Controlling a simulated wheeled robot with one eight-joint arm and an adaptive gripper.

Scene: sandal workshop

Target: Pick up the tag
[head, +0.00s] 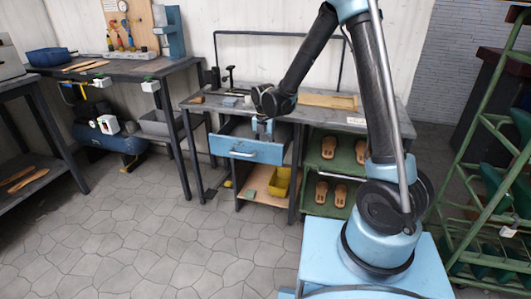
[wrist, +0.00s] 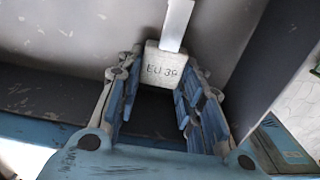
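The tag (wrist: 164,65) is a small pale block lettered "EU 3" and a last digit I cannot read surely, with a light flat strip (wrist: 176,22) running up from it in the wrist view. My gripper (wrist: 158,84) is open, its blue-padded fingers spread to either side of the tag's lower part. I cannot tell whether they touch it. In the head view my gripper (head: 263,129) points down over the pulled-out blue drawer (head: 243,150) under the workbench. The tag cannot be made out there.
The grey workbench (head: 228,103) carries small tools and a wooden board (head: 328,101). A yellow bin (head: 280,182) sits on the shelf below the drawer. Green trays (head: 340,153) with sandals are to the right, near a green rack (head: 470,170). The stone floor at left is clear.

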